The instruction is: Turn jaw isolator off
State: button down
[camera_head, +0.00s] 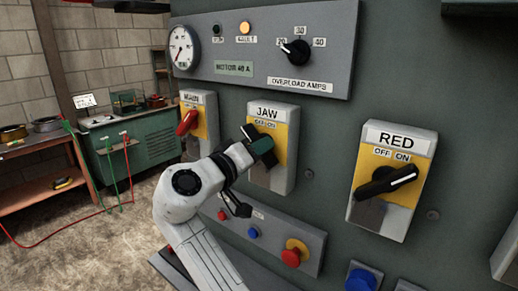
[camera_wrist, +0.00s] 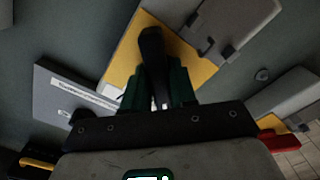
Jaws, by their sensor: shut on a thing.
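The jaw isolator (camera_head: 284,170) is a grey box with a yellow plate, labelled JAW, in the middle of the head view. Its black rotary handle (camera_head: 249,131) is partly hidden behind my gripper (camera_head: 261,146). My gripper is shut on this handle. In the wrist view the black handle (camera_wrist: 153,50) stands between the green fingers, in front of the yellow plate (camera_wrist: 124,58). The OFF and ON marks on this isolator are small and partly covered, so I cannot tell the handle's exact setting.
The main isolator (camera_head: 204,107) with a red handle is to the left. The RED isolator (camera_head: 387,223), its handle pointing to the right, is to the right. A gauge panel (camera_head: 215,75) is above. A button panel (camera_head: 272,243) with a red knob is below.

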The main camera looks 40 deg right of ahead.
jog(key=c, duration=1)
grip_release()
jog(key=shift+a, duration=0.1)
jog(key=s+a+b, duration=0.2)
jog(key=a, duration=0.8)
jog(key=shift+a, duration=0.25)
